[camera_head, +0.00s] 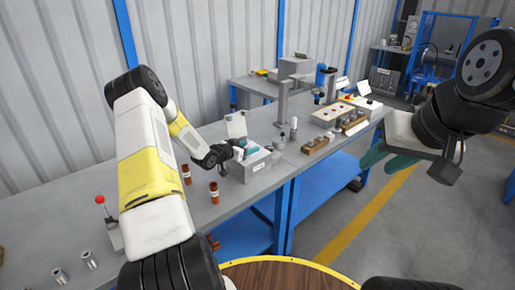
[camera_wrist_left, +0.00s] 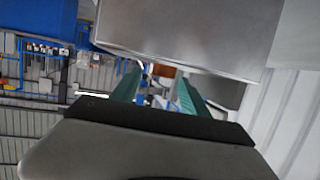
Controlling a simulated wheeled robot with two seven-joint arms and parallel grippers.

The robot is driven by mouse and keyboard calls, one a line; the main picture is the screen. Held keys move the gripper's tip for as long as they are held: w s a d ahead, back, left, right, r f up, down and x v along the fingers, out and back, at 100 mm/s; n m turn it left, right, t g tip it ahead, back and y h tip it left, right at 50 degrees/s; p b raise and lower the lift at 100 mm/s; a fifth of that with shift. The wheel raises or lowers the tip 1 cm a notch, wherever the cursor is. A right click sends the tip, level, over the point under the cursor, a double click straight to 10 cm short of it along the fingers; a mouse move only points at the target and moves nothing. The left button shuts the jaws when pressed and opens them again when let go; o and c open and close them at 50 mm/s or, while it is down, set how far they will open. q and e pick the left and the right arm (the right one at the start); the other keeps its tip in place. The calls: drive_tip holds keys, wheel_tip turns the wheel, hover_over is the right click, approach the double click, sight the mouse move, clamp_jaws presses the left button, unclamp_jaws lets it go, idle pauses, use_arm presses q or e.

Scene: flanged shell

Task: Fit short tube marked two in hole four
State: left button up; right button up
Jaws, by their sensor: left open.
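Two short brown tubes with pale labels stand upright on the grey bench, one (camera_head: 187,174) behind the other (camera_head: 214,192); their marks are too small to read. My left gripper (camera_head: 252,145) is at a grey box (camera_head: 250,170) with a white label. In the left wrist view, its two green fingers (camera_wrist_left: 158,92) are apart with nothing held between them; a small brown thing (camera_wrist_left: 165,71) shows beyond them. My right gripper (camera_head: 388,162) hangs clear of the bench at the right, its teal fingers apart and empty. I cannot make out hole four.
Metal tubes (camera_head: 75,267) and a red-knobbed lever (camera_head: 101,201) stand at the bench's near left. A metal stand (camera_head: 283,110), brown blocks (camera_head: 315,145) and a button panel (camera_head: 338,113) are farther right. A grey slab face (camera_wrist_left: 190,32) is close above the left fingers.

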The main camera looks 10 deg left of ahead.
use_arm(q)
drive_tip(key=s+d+r, duration=0.2)
drive_tip(key=s, duration=0.5)
drive_tip(key=s+d+r, duration=0.2)
drive_tip(key=s, duration=0.6)
drive_tip(key=shift+s, duration=0.1)
drive_tip(key=shift+r, duration=0.1)
